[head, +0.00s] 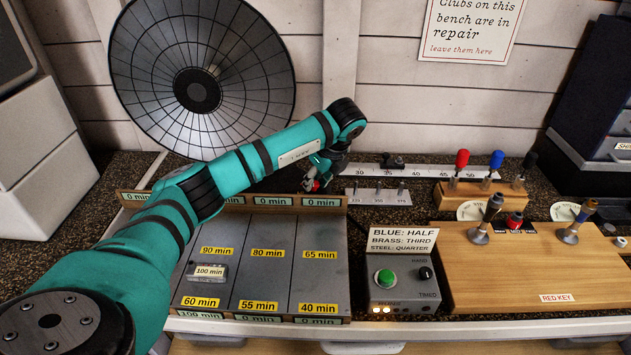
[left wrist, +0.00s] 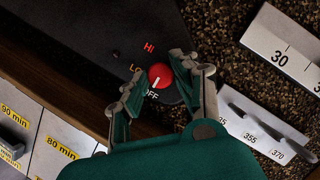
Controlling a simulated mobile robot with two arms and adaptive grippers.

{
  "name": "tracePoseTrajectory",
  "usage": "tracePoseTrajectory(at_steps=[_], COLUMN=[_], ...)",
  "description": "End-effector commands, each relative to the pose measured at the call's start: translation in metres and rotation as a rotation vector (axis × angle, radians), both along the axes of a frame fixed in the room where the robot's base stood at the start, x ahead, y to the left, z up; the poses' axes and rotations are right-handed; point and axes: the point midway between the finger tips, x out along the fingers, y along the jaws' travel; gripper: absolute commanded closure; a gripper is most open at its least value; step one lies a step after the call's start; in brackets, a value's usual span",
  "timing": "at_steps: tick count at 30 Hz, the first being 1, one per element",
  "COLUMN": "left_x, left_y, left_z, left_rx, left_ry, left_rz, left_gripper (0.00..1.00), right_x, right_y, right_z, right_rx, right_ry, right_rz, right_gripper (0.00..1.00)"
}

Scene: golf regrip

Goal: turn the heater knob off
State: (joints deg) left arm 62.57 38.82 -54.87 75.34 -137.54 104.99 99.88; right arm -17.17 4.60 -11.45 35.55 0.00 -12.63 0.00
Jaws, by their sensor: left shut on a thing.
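The red heater knob (left wrist: 160,75) sits on a dark panel (left wrist: 95,40) marked HI, LO and OFF in the left wrist view. Its white pointer mark slants down and left, toward the OFF label. My left gripper (left wrist: 158,79) has its fingers on either side of the knob and is shut on it. In the head view the knob (head: 311,185) shows as a small red spot under the left gripper (head: 316,180). The round mesh heater dish (head: 197,60) stands behind my left arm. My right gripper is not in view.
A sorting tray (head: 340,255) with minute labels lies in front of the knob. A ruler (head: 430,171) lies at the back.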

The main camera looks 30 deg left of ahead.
Motion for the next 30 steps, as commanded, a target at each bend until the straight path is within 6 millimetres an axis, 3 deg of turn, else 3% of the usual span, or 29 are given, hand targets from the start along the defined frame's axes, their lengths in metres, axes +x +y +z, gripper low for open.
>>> tracePoseTrajectory(at_steps=[11, 12, 17, 26, 30], left_x=[0.000, 0.000, 0.000, 0.000, 0.000], left_y=[0.000, 0.000, 0.000, -0.001, -0.006], left_z=[0.001, 0.001, 0.001, 0.003, 0.017], left_rx=[-0.001, -0.001, -0.001, 0.000, -0.001], left_ry=[-0.003, -0.003, -0.002, -0.002, -0.005], left_rz=[0.006, 0.006, 0.006, 0.005, 0.003], left_gripper=[1.00, 0.69, 0.49, 0.49, 0.49], right_x=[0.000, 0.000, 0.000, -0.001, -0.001], right_y=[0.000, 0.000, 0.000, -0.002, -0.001], right_z=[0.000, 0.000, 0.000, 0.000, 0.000], right_rx=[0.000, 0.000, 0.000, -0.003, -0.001], right_ry=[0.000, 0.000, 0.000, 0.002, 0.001], right_rz=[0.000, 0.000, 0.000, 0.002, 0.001], right_gripper=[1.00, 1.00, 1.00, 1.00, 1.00])
